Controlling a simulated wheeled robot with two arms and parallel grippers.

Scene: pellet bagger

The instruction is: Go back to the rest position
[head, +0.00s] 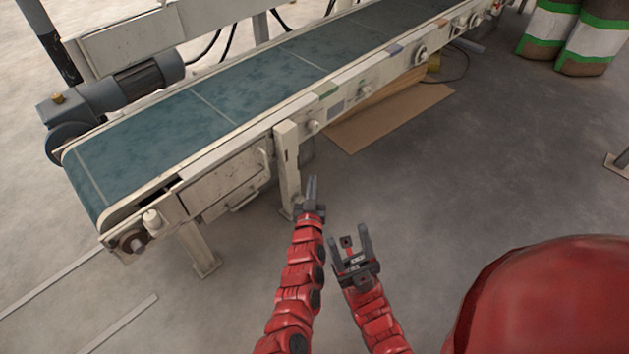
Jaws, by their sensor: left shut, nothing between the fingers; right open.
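My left gripper (312,188) is shut and empty. In the picture it overlaps the foot of a conveyor leg; I cannot tell how close it is to it. My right gripper (350,240) is open and empty, lower and to the right of the left one, over the bare floor. Both red arms come up from the bottom edge of the head view, side by side and apart.
A conveyor (160,126) with a worn blue-green belt runs from lower left to upper right, with a motor (146,78) at its far side. A cardboard sheet (372,126) lies beneath it. Banded sacks (597,38) stand at upper right.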

